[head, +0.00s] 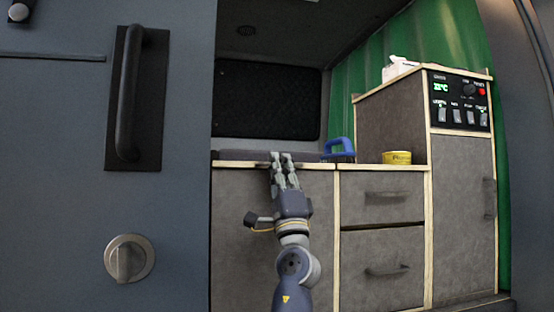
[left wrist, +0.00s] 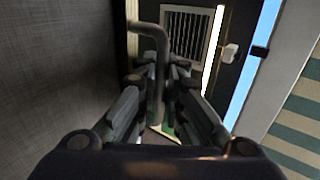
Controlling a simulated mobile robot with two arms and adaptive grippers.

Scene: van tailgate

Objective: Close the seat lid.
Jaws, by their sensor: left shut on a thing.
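The seat lid (head: 238,156) is the dark, flat top of the bench, with a pale front edge, in the middle of the head view. It looks level or nearly so; I cannot tell whether a small gap is left under it. My left gripper (head: 281,158) reaches up from below, its fingertips at the lid's front edge. In the left wrist view the gripper (left wrist: 160,110) has its fingers on both sides of a grey bent bar (left wrist: 150,30) and is shut on it. The fingers hide the bar's contact area. My right gripper is not in view.
A blue-handled object (head: 340,148) and a yellow tin (head: 397,157) stand right of the lid. Drawers (head: 383,197) and a tall cabinet with a control panel (head: 458,100) are further right. A grey door with a black handle (head: 128,95) fills the left.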

